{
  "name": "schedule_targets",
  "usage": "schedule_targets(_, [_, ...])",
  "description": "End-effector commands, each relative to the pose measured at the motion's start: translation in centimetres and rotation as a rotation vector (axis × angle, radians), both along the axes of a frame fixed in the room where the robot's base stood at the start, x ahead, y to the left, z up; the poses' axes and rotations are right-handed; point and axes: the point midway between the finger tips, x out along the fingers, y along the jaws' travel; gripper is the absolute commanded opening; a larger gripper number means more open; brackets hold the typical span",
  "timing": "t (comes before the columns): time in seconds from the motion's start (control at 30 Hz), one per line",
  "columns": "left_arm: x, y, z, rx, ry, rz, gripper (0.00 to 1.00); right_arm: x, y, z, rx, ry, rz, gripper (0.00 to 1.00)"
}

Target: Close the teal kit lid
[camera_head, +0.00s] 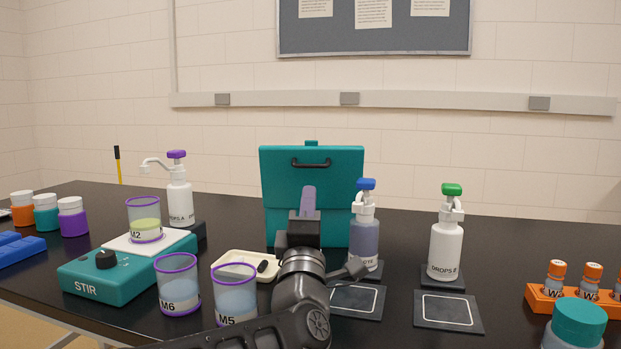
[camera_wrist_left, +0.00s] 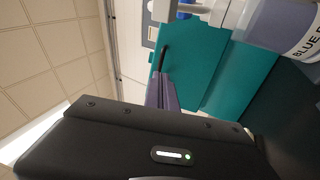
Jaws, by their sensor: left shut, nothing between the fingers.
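The teal kit lid (camera_head: 340,175) stands upright in the middle of the head view, with a black handle (camera_head: 311,163) near its top. The lid also shows in the left wrist view (camera_wrist_left: 205,60). The kit's base is mostly hidden behind my left arm and the bottles. My left gripper (camera_head: 308,190) is in front of the lid, below the handle, its purple fingers shut and empty. The fingers show in the left wrist view (camera_wrist_left: 161,90), pointing at the lid's face. I cannot tell whether they touch it. My right gripper is not in view.
A blue-topped pump bottle (camera_head: 364,235) stands close to the lid's right, a white green-topped one (camera_head: 446,245) farther right. Cups M6 (camera_head: 178,285) and M5 (camera_head: 235,295), a cream tray (camera_head: 236,258) and a teal stirrer (camera_head: 110,280) lie left of my arm.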

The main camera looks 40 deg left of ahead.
Motion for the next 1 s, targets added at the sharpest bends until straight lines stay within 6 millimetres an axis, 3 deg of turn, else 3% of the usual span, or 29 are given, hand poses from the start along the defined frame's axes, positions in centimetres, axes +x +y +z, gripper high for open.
schedule_targets(0.2, [3.2,2.1,1.8,-0.001,0.000,0.002,0.00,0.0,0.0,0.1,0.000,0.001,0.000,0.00])
schedule_targets(0.4, [4.8,3.0,2.7,-0.001,0.001,0.000,0.00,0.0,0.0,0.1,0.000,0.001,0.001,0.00])
schedule_targets(1.0, [5.1,3.2,3.3,-0.007,0.010,0.000,0.00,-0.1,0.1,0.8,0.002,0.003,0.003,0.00])
